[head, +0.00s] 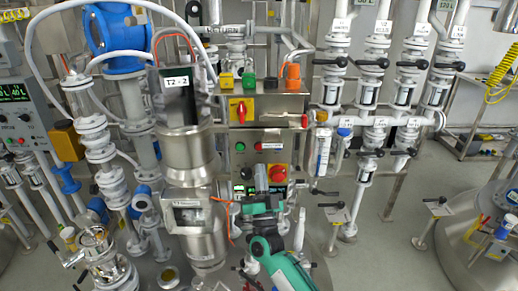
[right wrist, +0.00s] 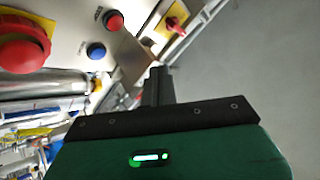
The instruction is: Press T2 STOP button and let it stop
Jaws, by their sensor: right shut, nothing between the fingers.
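A steel control panel (head: 258,160) stands in the middle of the head view, beside a vessel labelled T2 (head: 177,82). It carries a green button (head: 240,147), a small red button (head: 258,146) and a large red mushroom button on yellow (head: 277,173). In the right wrist view are a mushroom button (right wrist: 24,45), a small red button (right wrist: 113,20) and a blue button (right wrist: 96,50). Their labels are too small to read. My right gripper (head: 261,172) is shut and empty, in front of the panel's lower part; its fingers (right wrist: 158,84) appear apart from the buttons. My left gripper is out of view.
Above the panel is a box with a red rotary switch on yellow (head: 240,110) and an orange connector (head: 292,76). White pipes with black-handled valves (head: 370,63) stand to the right. Bare floor (head: 385,225) shows at right.

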